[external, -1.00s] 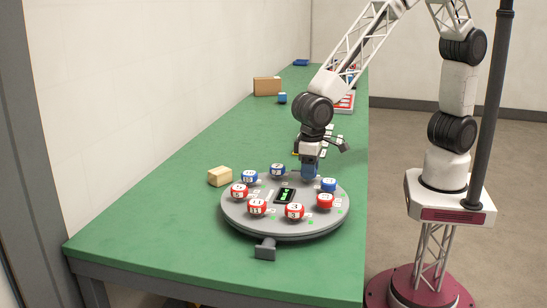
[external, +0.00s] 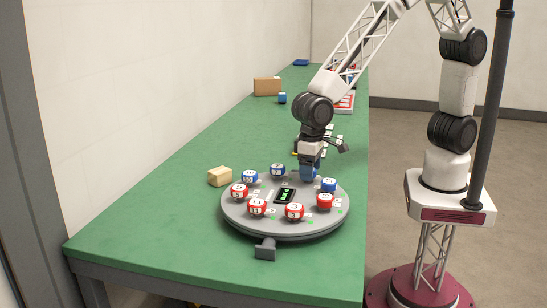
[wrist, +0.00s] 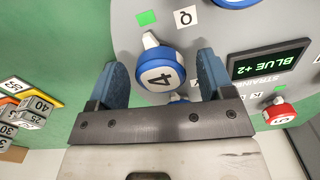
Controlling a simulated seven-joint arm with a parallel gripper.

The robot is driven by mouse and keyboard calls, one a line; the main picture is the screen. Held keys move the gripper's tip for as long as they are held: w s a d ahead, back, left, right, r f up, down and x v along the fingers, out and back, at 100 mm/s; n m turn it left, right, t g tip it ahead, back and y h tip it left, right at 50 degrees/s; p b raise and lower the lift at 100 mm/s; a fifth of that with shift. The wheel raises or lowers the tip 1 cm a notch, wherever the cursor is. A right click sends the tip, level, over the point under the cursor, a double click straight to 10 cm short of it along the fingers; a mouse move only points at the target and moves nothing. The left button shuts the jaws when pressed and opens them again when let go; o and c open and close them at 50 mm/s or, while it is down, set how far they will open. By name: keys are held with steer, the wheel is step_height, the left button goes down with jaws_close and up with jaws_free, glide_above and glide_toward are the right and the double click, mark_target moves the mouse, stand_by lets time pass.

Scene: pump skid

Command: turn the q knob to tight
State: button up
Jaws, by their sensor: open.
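The q knob (wrist: 163,74) is blue with a white face marked 4 and a white pointer. In the wrist view it lies below the white Q label (wrist: 185,17) and a green mark (wrist: 147,18); the pointer aims up and slightly left, toward the green mark. My gripper (wrist: 160,75) is open, with one blue finger on each side of the knob and gaps visible between. In the external view my gripper (external: 309,174) is down at the far right part of the round grey plate (external: 272,229), hiding most of the knob there.
Several other red and blue numbered knobs ring the plate, including a red one (external: 294,211) in front. A display (wrist: 271,61) reads BLUE +2. A wooden block (external: 220,176) stands left of the plate. Grey numbered blocks (wrist: 25,115) show at the wrist view's left.

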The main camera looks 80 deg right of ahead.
steer(key=shift+r, duration=3.9)
